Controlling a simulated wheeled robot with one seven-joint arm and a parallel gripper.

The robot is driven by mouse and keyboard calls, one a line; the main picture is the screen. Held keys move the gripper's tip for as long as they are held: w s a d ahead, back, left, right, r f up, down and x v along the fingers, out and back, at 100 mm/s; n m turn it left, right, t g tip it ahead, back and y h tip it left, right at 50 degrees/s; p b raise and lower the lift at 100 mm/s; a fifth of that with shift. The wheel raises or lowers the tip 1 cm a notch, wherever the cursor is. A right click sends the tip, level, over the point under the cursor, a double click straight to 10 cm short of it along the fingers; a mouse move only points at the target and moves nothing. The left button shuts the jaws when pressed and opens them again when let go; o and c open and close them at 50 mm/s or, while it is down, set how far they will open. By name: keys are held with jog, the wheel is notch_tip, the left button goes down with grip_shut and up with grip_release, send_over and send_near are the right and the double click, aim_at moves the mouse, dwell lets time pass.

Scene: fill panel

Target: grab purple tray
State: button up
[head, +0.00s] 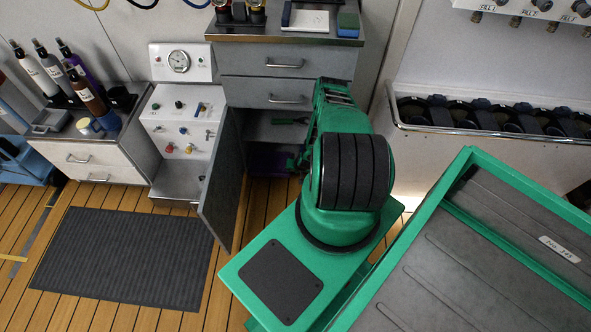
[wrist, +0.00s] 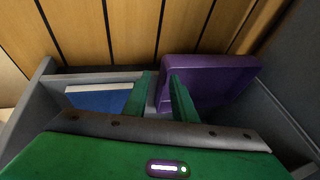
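The purple tray (wrist: 215,82) lies in the low open cabinet. In the wrist view it is at the upper right, partly behind the right finger. In the head view only a dark purple patch of it (head: 268,161) shows, on the cabinet's bottom. My gripper (wrist: 161,82) reaches into the cabinet with its two green fingers apart. The tray's left edge shows between the fingers, and a narrow gap appears beside the left finger. Whether a finger touches the tray cannot be told. In the head view my arm hides most of the gripper.
A blue-and-white item (wrist: 105,98) lies left of the fingers in the cabinet. Grey cabinet walls (wrist: 285,110) enclose the space. The cabinet door (head: 222,185) stands open on the left. A shelf with a green-handled tool (head: 290,121) is above. A dark mat (head: 125,258) lies on the floor.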

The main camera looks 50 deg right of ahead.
jog(key=v, duration=0.7)
jog(key=shift+r, duration=0.4)
jog(key=shift+o, duration=0.3)
jog(key=shift+s+a, duration=0.1)
jog(key=shift+s, duration=0.05)
